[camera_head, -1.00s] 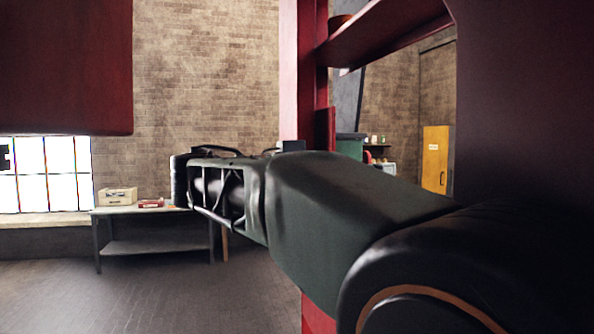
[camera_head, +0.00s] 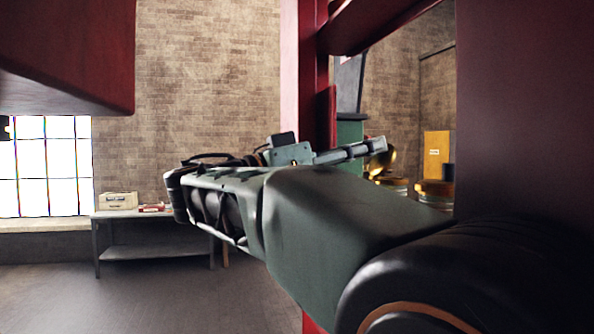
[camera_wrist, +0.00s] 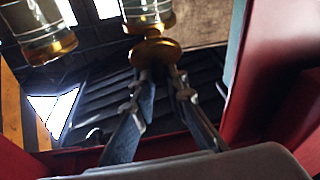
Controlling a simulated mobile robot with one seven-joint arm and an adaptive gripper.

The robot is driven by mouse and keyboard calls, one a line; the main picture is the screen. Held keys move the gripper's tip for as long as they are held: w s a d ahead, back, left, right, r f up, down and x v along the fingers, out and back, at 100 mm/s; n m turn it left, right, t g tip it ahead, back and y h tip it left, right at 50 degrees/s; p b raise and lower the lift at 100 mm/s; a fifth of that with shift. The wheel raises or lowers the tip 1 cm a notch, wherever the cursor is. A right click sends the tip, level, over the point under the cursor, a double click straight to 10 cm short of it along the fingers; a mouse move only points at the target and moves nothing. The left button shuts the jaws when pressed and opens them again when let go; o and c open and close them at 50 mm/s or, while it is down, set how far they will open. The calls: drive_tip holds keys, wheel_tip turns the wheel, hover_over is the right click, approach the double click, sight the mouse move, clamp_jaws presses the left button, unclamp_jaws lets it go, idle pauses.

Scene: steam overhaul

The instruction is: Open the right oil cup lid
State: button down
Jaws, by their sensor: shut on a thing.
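Two glass oil cups with brass rims show behind my arm at the right in the head view, a left one (camera_head: 393,184) and a right one (camera_head: 435,190). A round brass lid (camera_head: 382,162) stands tilted above the left one. My gripper (camera_head: 376,146) reaches to this lid. In the wrist view my gripper (camera_wrist: 160,75) is shut on the edge of the brass lid (camera_wrist: 156,52). The lid is close to the rim of one oil cup (camera_wrist: 148,18); its hinge is hidden. The other cup (camera_wrist: 50,35) is at the upper left there.
A red post (camera_head: 313,85) and a red shelf (camera_head: 375,22) are near my arm. A red panel (camera_head: 65,60) hangs at the upper left. A grey table (camera_head: 150,230) with small boxes stands by the brick wall. Floor at the lower left is clear.

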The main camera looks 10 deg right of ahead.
drive_tip(key=h+b, duration=0.2)
drive_tip(key=b, duration=0.3)
drive_tip(key=a+f+n+t+h+b, duration=0.1)
drive_tip(key=h+b, duration=0.1)
drive_tip(key=b, duration=0.3)
drive_tip(key=a+f+t+h+b, duration=0.1)
drive_tip(key=h+b, duration=0.1)
drive_tip(key=b, duration=0.3)
drive_tip(key=shift+s+a, duration=0.1)
drive_tip(key=shift+a, duration=0.1)
drive_tip(key=shift+a+r+n+h+b, duration=0.1)
drive_tip(key=shift+n+h+b, duration=0.2)
drive_tip(key=shift+b, duration=0.15)
drive_tip(key=c, duration=1.9)
unclamp_jaws()
drive_tip(key=shift+c, duration=0.2)
drive_tip(key=v, duration=1.2)
